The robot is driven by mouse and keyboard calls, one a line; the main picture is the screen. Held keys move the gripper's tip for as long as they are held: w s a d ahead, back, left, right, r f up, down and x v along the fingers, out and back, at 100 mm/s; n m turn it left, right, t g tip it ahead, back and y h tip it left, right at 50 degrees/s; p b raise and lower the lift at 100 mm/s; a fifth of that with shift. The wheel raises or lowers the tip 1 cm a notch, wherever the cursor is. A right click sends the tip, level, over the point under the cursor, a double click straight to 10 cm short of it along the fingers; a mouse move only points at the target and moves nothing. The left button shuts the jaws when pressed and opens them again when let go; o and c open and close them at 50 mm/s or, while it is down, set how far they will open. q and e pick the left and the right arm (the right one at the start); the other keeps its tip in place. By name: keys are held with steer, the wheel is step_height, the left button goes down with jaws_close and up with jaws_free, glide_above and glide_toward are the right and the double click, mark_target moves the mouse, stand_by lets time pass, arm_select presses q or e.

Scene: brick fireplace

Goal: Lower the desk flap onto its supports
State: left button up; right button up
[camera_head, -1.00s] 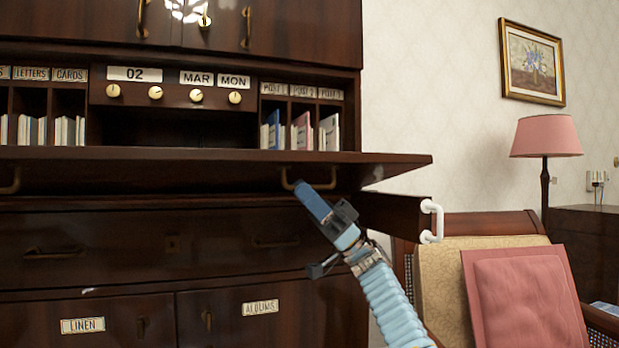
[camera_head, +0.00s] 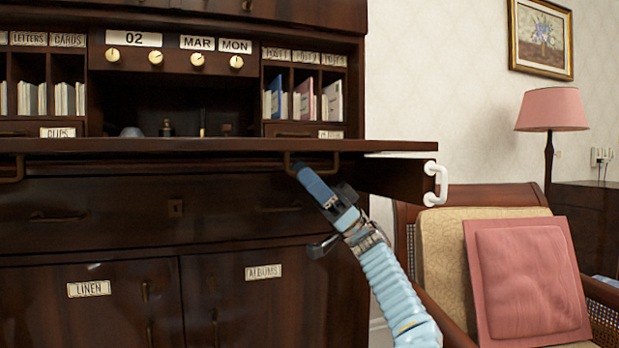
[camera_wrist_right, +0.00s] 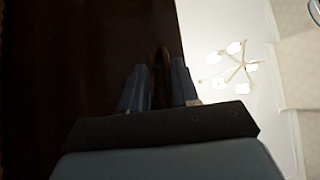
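The desk flap (camera_head: 200,146) is nearly level and seen almost edge-on in the head view. My right gripper (camera_head: 297,172) is at the left end of this handle, below the flap's edge. In the right wrist view my gripper's fingers (camera_wrist_right: 160,88) sit on both sides of the handle (camera_wrist_right: 161,60), with little gap. The right support (camera_head: 392,178), with a white pull handle (camera_head: 436,184), is drawn out beneath the flap's right end. Whether they touch is unclear. The left support and left gripper are out of view.
An armchair with a pink cushion (camera_head: 526,280) stands right of the desk, close to my right arm. Cupboard doors labelled LINEN (camera_head: 88,288) and ALBUMS (camera_head: 263,271) are below. Pigeonholes with papers (camera_head: 67,98) are above the flap. A lamp (camera_head: 552,110) stands farther right.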

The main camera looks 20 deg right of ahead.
steer(key=shift+o, duration=0.4)
steer(key=shift+s+r, duration=0.2)
steer(key=shift+d, duration=0.1)
steer(key=p+v, duration=0.2)
steer(key=v, duration=1.2)
steer(key=shift+f, duration=0.15)
steer(key=shift+w, duration=0.1)
